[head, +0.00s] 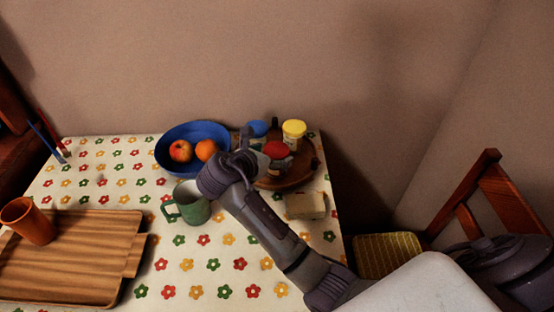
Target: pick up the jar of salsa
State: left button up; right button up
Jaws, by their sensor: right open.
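A jar with a red lid (277,150), the likely salsa jar, stands on a round dark wooden tray (310,167) at the back right of the table. Its lower part is partly hidden, and no label can be read. My right arm reaches in from the lower right. My right gripper (249,146) is just left of the red-lidded jar, open, with nothing seen in it. Whether its fingers touch the jar cannot be told. My left gripper is not in view.
A yellow-lidded jar (294,131) and a blue-lidded jar (257,129) stand close behind the red one. A blue fruit bowl (176,138), green mug (193,208) and pale block (305,206) are nearby. A wooden board (65,262) and orange cup (30,222) are left.

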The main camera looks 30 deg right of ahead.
jog(key=x, duration=0.5)
jog(key=shift+w+d, duration=0.15)
jog(key=shift+r, duration=0.1)
jog(key=c, duration=1.4)
